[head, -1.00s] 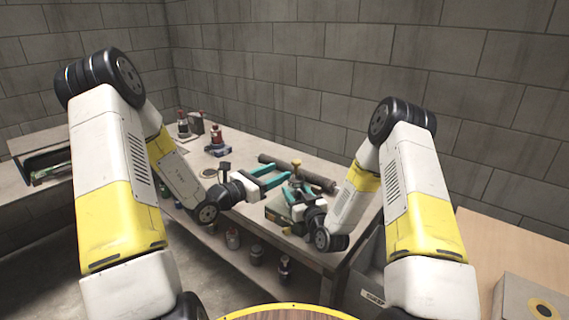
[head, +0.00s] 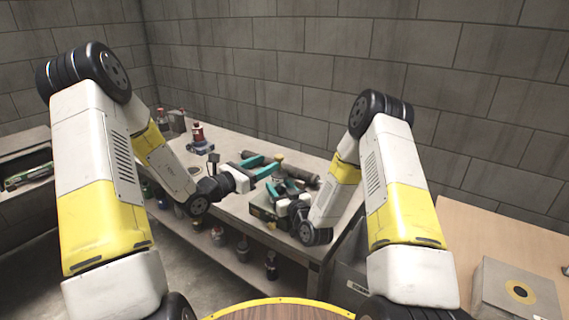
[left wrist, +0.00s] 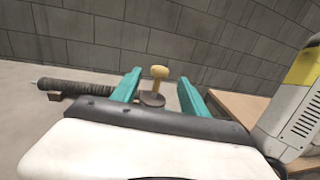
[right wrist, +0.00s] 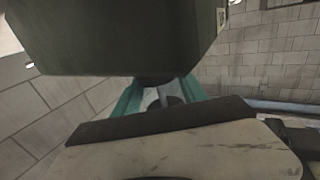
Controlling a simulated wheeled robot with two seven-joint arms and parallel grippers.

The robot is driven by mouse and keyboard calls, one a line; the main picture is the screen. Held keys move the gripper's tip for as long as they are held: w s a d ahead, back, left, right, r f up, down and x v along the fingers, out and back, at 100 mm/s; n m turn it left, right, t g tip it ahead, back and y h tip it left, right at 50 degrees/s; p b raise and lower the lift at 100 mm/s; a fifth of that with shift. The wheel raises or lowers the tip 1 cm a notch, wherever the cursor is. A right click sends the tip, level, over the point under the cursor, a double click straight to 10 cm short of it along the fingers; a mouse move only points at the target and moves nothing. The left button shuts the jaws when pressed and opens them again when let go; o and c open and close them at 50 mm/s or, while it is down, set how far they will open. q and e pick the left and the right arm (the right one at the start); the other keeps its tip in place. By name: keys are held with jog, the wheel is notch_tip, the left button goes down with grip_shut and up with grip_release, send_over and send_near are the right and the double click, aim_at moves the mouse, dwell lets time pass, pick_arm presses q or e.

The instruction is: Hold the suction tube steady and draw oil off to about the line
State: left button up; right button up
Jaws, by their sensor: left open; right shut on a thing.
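My right gripper (head: 284,187) is lower and shut on what seems to be the suction tube, mostly hidden by the fingers. A dark green box (right wrist: 120,40) fills the top of the right wrist view. The oil and the line are not visible.
A dark ribbed cylinder (left wrist: 88,87) lies on the bench behind the grippers. A red-topped device (head: 198,137) and bottles stand at the bench's far left. Several jars stand on the lower shelf. A grey box (head: 515,290) sits on the wooden table at right.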

pick_arm(q)
jog(key=x, duration=0.9)
jog(key=shift+w+d, duration=0.25)
grip_shut()
dwell(0.9)
